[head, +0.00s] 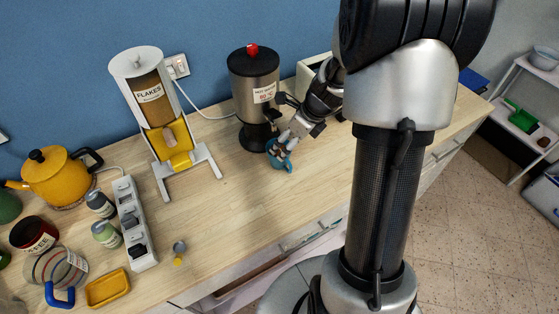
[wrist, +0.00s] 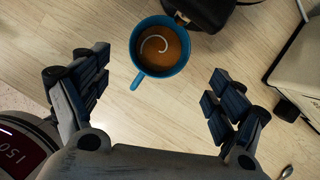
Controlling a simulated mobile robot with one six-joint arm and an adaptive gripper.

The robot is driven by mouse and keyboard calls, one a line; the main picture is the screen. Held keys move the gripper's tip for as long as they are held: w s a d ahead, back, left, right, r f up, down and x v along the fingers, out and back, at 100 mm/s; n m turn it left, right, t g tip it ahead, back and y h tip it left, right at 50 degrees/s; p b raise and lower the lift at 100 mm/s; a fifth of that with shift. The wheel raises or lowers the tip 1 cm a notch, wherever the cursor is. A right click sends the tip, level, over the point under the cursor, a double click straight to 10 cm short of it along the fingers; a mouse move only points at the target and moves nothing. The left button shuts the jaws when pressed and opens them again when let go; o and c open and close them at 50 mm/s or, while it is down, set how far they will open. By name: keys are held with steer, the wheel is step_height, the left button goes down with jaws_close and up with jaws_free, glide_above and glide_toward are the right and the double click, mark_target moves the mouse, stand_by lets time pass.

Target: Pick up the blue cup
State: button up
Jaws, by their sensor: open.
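The blue cup (wrist: 140,66) stands upright on the wooden counter, with brown liquid and a pale swirl inside, in the wrist view. Its handle points toward the lower left, toward my gripper. In the head view the blue cup (head: 287,166) is partly hidden by my gripper (head: 278,148), beside the base of the hot drink dispenser. In the wrist view my gripper (wrist: 158,92) is open, its fingers wide apart, with the cup ahead of and between them, apart from both. Nothing is held.
The steel dispenser (head: 243,90) stands right behind the cup; its black base (wrist: 205,10) shows close by in the wrist view. A flakes dispenser (head: 148,88), power strip (head: 134,225) and yellow kettle (head: 58,180) stand left. The counter (head: 255,205) in front is clear.

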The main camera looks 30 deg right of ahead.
mark_target(281, 150)
steer(key=b+x, duration=0.3)
steer(key=x, duration=0.4)
steer(key=shift+w+a+f, duration=0.2)
steer(key=shift+w+f, duration=0.05)
steer(key=shift+r, duration=0.1)
steer(key=shift+s, duration=0.1)
steer(key=c, duration=1.4)
steer(key=shift+c, duration=0.2)
steer(key=shift+r, duration=0.2)
